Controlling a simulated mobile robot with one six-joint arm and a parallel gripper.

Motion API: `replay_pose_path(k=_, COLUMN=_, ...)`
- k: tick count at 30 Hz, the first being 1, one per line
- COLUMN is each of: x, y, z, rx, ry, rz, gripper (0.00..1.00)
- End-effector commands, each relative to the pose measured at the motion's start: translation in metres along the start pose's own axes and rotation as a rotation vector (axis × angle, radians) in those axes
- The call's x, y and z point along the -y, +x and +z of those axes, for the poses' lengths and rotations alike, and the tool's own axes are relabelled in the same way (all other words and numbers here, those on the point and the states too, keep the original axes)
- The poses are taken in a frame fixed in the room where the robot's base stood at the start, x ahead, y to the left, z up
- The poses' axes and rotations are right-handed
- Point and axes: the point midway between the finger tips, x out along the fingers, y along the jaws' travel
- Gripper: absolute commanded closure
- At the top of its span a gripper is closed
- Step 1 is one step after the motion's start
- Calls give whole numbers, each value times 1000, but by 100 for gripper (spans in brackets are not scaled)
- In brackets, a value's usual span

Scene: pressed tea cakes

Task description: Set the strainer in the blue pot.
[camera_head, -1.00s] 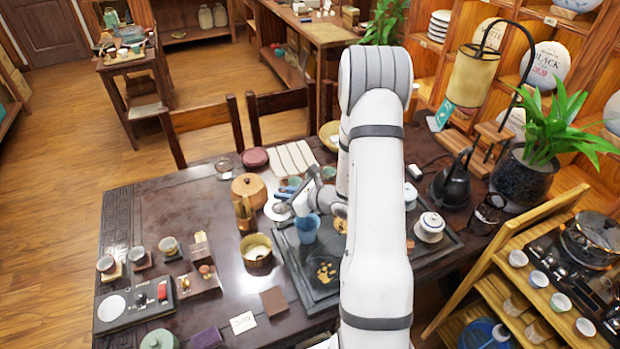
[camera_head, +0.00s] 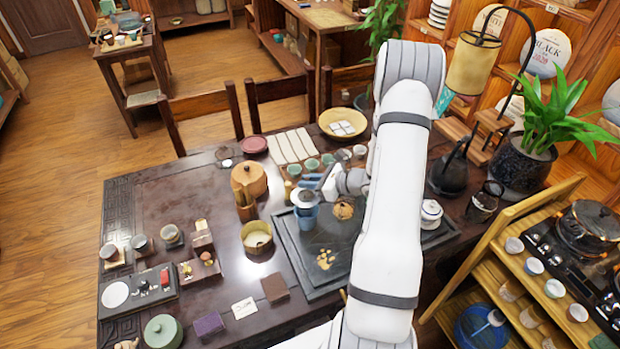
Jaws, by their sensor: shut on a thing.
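The blue pot (camera_head: 306,218) stands on the dark tea tray near the middle of the table. The strainer (camera_head: 304,198), pale and round, is right at the pot's mouth and covers most of its opening. I cannot tell whether it rests on the rim or hangs just above it. My gripper (camera_head: 311,185) is at the strainer's upper right side, shut on it. The exact grip on the strainer is too small to make out.
The tray (camera_head: 330,279) has a brown tea figure (camera_head: 343,210) right of the pot. A wooden canister (camera_head: 249,179) and an olive bowl (camera_head: 257,238) stand to the left. Small green cups (camera_head: 312,164) are behind. A lidded white cup (camera_head: 431,213) is at right.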

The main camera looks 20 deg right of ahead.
Motion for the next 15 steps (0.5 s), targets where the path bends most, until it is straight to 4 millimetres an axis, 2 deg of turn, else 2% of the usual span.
replay_pose_path(k=6, x=0, y=10, z=-22, rx=0, ry=-1, rz=0, gripper=100)
replay_pose_path(k=15, x=0, y=19, z=-44, rx=0, ry=-1, rz=0, gripper=100)
